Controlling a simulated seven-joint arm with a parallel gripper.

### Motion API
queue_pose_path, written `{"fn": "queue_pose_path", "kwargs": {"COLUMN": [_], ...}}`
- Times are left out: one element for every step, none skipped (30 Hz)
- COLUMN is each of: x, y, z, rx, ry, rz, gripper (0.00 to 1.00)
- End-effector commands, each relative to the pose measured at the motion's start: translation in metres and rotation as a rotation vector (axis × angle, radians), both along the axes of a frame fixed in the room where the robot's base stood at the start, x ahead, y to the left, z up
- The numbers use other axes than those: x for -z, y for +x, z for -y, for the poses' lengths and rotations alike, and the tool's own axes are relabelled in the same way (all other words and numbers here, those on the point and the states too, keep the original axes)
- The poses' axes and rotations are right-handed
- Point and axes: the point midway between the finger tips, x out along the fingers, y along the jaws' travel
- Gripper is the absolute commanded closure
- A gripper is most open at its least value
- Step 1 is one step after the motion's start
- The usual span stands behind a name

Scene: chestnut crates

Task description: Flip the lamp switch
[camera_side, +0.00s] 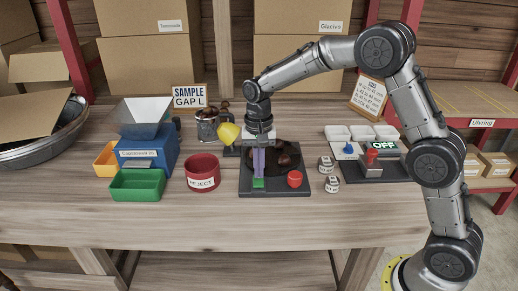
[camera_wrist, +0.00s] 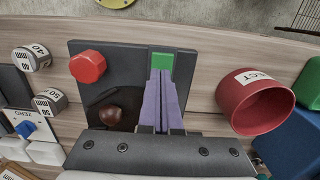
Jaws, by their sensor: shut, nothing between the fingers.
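My gripper (camera_side: 259,176) has purple fingers, shut with nothing between them, pointing down at the front of a dark plate (camera_side: 275,191). Its fingertips (camera_wrist: 160,73) are right at a green rectangular piece (camera_side: 258,184), also in the wrist view (camera_wrist: 161,60). Whether they touch it I cannot tell. This green piece may be the lamp switch; no label shows. A yellow lamp head (camera_side: 229,132) tilts behind the plate, left of my gripper. A red knob (camera_side: 295,179) sits on the plate's right front, also in the wrist view (camera_wrist: 88,67). A brown chestnut (camera_wrist: 110,115) lies on the plate.
A red REJECT cup (camera_side: 202,173) stands left of the plate. Labelled weights (camera_side: 327,164) stand to its right. Farther right is a unit with red lever (camera_side: 372,157) and OFF sign (camera_side: 384,146). A blue hopper box (camera_side: 150,150) and green bin (camera_side: 137,184) stand left. The front table strip is clear.

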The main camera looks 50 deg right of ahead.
Motion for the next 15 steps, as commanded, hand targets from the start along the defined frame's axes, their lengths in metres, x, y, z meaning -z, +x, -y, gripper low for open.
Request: {"fn": "queue_pose_path", "kwargs": {"x": [-0.008,-0.013,-0.021,-0.027,-0.034,-0.042,-0.049,-0.056,-0.065,-0.072,-0.078,-0.086,-0.092,-0.097,-0.104], "y": [0.001,0.001,0.001,0.002,0.002,0.002,0.002,0.002,0.003,0.003,0.003,0.003,0.003,0.004,0.003], "z": [0.000,0.000,0.001,0.001,0.001,0.001,0.001,0.001,0.002,0.002,0.002,0.002,0.003,0.003,0.003], "rx": [0.000,0.000,0.000,0.000,0.000,0.000,0.000,0.000,0.000,0.000,0.000,0.000,0.000,0.000,0.000], "ry": [0.000,0.000,0.000,0.000,0.001,0.000,0.000,0.000,0.001,0.000,0.000,0.000,0.000,0.000,0.000], "rz": [0.004,0.006,0.006,0.006,0.006,0.004,0.006,0.006,0.006,0.006,0.007,0.006,0.004,0.004,0.003], "gripper": [1.00,1.00,1.00,1.00,1.00,1.00,1.00,1.00,1.00,1.00,1.00,1.00,1.00,1.00,1.00]}}
